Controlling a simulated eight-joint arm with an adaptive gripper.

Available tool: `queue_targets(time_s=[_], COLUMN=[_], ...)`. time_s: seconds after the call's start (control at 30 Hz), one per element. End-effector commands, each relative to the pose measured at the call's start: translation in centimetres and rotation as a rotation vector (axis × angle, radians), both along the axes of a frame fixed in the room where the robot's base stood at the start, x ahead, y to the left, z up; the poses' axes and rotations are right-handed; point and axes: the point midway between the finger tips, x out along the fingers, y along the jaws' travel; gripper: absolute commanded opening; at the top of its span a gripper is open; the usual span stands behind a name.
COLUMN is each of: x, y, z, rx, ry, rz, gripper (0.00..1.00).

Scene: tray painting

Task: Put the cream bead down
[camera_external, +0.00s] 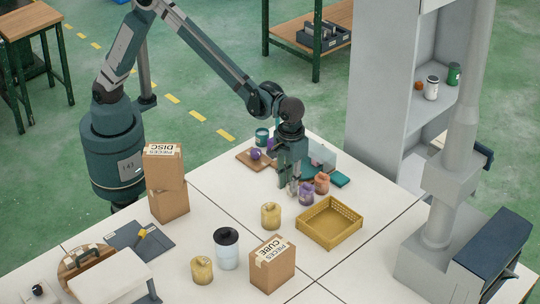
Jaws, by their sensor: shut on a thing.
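My gripper (293,190) points down over the far middle of the white table, left of the yellow basket. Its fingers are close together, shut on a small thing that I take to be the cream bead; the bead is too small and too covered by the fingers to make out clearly. The fingertips are low, just left of a purple jar (306,194) and an orange-pink jar (321,183). I cannot tell whether they touch the purple jar or the table.
The yellow basket (330,240) stands to the right. A yellow jar (270,217) and a cardboard CUBE box (272,268) stand nearer. A wooden board (245,161) with a purple cup (256,154) lies behind left. A tall DISC box (167,190) stands left. Table between is clear.

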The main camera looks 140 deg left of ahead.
Motion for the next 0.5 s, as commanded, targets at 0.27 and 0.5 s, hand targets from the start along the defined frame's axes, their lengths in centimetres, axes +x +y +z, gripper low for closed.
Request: queue_targets(time_s=[0.27, 0.5], x=[4.7, 8.3], y=[2.3, 4.3], z=[-1.7, -3.4], rx=[0.000, 0.000], ry=[-0.001, -0.002], rz=[0.021, 0.041], gripper=[0.12, 0.12])
